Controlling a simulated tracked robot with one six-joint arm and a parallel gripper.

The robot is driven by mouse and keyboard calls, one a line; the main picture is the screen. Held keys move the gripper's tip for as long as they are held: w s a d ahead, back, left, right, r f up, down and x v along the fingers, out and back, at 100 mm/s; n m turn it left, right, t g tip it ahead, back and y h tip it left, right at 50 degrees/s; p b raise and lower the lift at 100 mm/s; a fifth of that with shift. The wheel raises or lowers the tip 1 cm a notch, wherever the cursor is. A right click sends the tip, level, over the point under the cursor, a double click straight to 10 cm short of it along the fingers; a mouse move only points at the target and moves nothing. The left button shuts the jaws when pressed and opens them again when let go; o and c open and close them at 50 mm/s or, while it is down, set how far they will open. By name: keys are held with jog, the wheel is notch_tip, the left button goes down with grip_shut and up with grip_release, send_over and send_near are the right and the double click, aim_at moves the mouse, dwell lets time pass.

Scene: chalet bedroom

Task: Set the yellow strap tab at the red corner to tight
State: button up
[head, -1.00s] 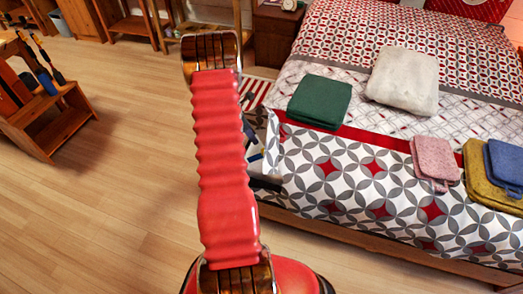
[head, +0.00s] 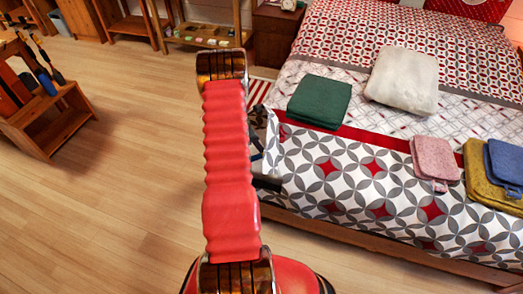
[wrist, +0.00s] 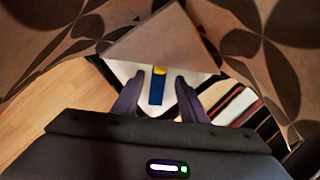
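In the wrist view a small yellow tab (wrist: 160,70) sits at the top end of a short blue strap (wrist: 156,92), against a pale surface under a hanging flap of patterned cover. My gripper (wrist: 159,78) is open, with one dark finger on each side of the strap and a gap to it on both sides. The yellow tab lies between the fingertips. In the head view my arm hides most of the gripper and the tab at the bed's near left corner. I cannot make out a red corner mark in the wrist view.
The bed (head: 330,185) with its grey, white and red cover fills the right. A green folded cloth (head: 319,101), a cream one (head: 402,80) and a pink one (head: 434,160) lie on it. A wooden shelf unit (head: 60,125) stands left. The floor (head: 130,200) between is clear.

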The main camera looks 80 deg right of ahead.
jog(key=shift+x, duration=3.1)
jog(key=shift+c, duration=0.4)
grip_shut()
